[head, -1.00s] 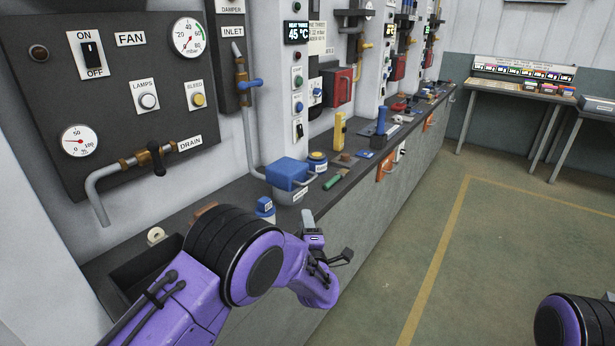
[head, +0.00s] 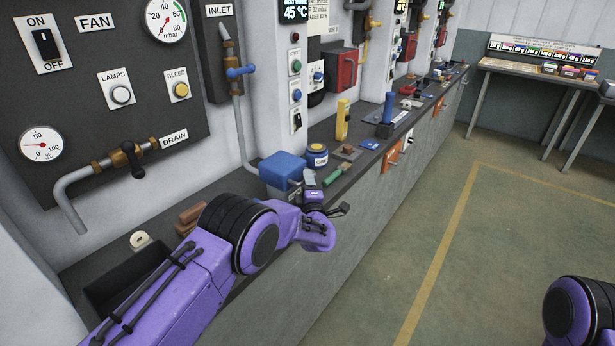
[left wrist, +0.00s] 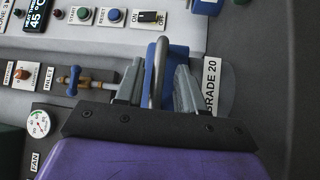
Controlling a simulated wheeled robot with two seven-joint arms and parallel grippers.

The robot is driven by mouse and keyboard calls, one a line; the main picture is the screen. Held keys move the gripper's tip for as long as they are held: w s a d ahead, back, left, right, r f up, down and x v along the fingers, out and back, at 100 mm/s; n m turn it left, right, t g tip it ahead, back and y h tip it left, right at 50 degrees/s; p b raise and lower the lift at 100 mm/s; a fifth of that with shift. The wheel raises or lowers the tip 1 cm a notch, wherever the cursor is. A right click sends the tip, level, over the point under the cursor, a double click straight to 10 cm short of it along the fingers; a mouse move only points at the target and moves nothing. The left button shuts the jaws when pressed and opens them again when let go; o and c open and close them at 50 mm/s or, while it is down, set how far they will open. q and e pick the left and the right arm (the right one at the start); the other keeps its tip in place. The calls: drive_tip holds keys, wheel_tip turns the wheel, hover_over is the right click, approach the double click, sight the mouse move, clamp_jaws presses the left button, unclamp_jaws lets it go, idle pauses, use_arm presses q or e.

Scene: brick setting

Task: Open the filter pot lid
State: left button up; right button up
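The filter pot stands on the bench with a blue lid (head: 282,168), which looks closed. My left gripper (head: 311,178) is at the pot's near right side in the head view. In the left wrist view, the blue lid (left wrist: 178,62) has a bent metal handle (left wrist: 158,72) in front of it. The fingers of my left gripper (left wrist: 158,88) are apart, one on each side of the handle, with gaps visible. A "GRADE 20" label (left wrist: 211,85) shows beside the lid. The pot's body is mostly hidden by my arm. My right gripper is out of view.
A yellow-and-blue tin (head: 317,156), a green cylinder (head: 334,176) and a yellow upright block (head: 342,120) stand along the bench behind the pot. The drain valve (head: 133,158) and pipes project from the wall at left. The floor (head: 490,240) at right is clear.

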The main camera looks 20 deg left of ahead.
use_arm(q)
drive_tip(key=shift+w+a, duration=0.2)
drive_tip(key=shift+w, duration=0.35)
drive_tip(key=shift+w+r, duration=0.15)
drive_tip(key=shift+r, duration=0.05)
clamp_jaws()
drive_tip(key=shift+r, duration=0.1)
